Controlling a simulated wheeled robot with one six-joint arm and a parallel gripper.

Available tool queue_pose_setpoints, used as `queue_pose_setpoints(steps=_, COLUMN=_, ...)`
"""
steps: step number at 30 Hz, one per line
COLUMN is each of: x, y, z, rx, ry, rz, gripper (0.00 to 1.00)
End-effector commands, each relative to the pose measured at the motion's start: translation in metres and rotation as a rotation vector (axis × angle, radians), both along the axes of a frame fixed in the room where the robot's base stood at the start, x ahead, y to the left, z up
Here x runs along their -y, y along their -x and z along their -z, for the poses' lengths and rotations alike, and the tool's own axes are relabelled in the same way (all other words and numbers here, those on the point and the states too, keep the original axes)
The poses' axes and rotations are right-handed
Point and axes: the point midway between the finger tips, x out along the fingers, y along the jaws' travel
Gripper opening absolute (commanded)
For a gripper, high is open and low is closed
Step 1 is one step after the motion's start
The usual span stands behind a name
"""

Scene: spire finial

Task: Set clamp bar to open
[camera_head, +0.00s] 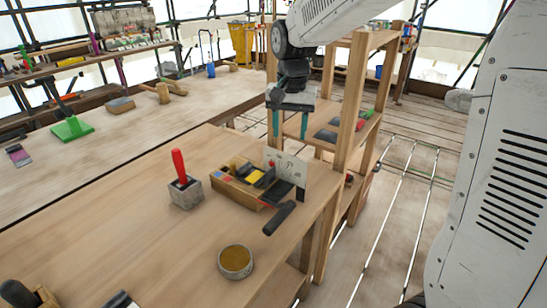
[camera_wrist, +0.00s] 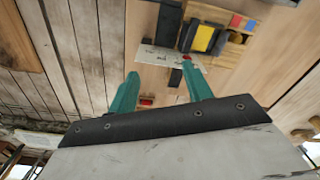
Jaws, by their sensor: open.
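My gripper (camera_head: 290,130) hangs open and empty above the bench's right edge, its two teal fingers pointing down. Its open fingers also show in the wrist view (camera_wrist: 160,74). Below and in front of it, a wooden tray fixture (camera_head: 238,189) holds yellow and dark parts. A pale marked plate (camera_head: 287,172) stands at its back right. A black bar-like handle (camera_head: 279,218) extends toward the front right of the fixture. I cannot tell for sure which part is the clamp bar, or its setting. In the wrist view the plate (camera_wrist: 158,57) and a yellow-and-black part (camera_wrist: 204,38) lie beyond the fingers.
A grey block with an upright red handle (camera_head: 180,166) stands left of the fixture. A round tin (camera_head: 235,262) sits on the near bench. A wooden shelf post (camera_head: 350,105) rises close to the right of my gripper. The bench's left part is mostly clear.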

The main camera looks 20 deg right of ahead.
Motion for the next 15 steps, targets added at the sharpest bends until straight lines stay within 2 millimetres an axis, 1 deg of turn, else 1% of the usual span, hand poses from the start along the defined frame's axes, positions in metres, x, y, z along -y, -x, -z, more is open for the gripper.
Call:
queue_pose_setpoints(steps=1, x=-0.004, y=-0.022, z=0.015, rx=-0.012, ry=-0.001, rz=0.03, gripper=0.5)
queue_pose_setpoints(steps=3, x=-0.006, y=-0.044, z=0.03, rx=-0.019, ry=-0.001, rz=0.073, gripper=0.5)
queue_pose_setpoints(steps=6, x=-0.009, y=-0.067, z=0.048, rx=-0.024, ry=-0.001, rz=0.118, gripper=0.5)
queue_pose_setpoints(steps=10, x=-0.011, y=-0.083, z=0.061, rx=-0.028, ry=-0.002, rz=0.152, gripper=0.5)
queue_pose_setpoints(steps=15, x=-0.012, y=-0.086, z=0.078, rx=-0.031, ry=-0.001, rz=0.16, gripper=0.5)
